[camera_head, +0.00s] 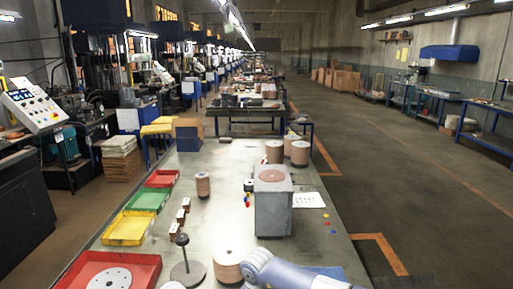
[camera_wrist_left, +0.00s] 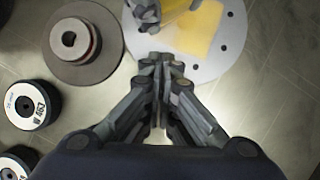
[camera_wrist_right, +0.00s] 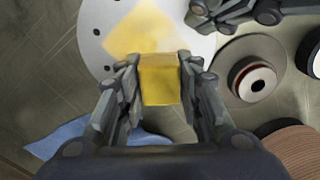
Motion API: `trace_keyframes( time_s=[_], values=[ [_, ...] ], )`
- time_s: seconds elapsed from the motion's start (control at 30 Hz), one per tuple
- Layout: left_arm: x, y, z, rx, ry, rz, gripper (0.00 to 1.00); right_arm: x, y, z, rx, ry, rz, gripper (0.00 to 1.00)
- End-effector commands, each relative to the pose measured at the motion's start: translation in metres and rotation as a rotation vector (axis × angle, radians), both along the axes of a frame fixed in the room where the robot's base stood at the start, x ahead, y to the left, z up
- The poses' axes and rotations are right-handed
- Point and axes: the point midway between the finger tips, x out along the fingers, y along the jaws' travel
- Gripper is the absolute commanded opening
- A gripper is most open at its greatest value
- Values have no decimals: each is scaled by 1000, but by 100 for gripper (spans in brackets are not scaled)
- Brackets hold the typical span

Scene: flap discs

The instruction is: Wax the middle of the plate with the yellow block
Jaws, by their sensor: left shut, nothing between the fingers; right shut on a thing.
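The plate is a white disc with small holes around its edge; it shows in the right wrist view (camera_wrist_right: 92,45) and the left wrist view (camera_wrist_left: 212,68). A pale yellow patch (camera_wrist_right: 145,28) covers part of its middle. My right gripper (camera_wrist_right: 160,72) is shut on the yellow block (camera_wrist_right: 161,85), held at the plate's near edge in that view; I cannot tell whether the block touches the plate. My left gripper (camera_wrist_left: 162,65) is shut and empty by the plate's edge. Neither gripper shows in the head view.
A dark disc with a ringed hub (camera_wrist_left: 70,62) lies beside the plate, with black-and-white rolls (camera_wrist_left: 30,105) beyond it. A blue cloth (camera_wrist_right: 75,142) lies on the other side. The head view shows red (camera_head: 148,265), yellow (camera_head: 124,229) and green (camera_head: 147,199) trays and a grey box (camera_head: 273,212).

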Motion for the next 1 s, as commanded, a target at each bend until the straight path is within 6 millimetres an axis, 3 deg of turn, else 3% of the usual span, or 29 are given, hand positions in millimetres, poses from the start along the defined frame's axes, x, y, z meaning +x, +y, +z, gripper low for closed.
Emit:
trace_keyframes(
  time_s=[0.3,1.0],
  values=[
    [0,0,0,0,0,0,0,-27,-5,1,0,1,2,13],
    [0,0,0,0,0,0,0,-68,-10,0,0,2,2,13]
  ],
)
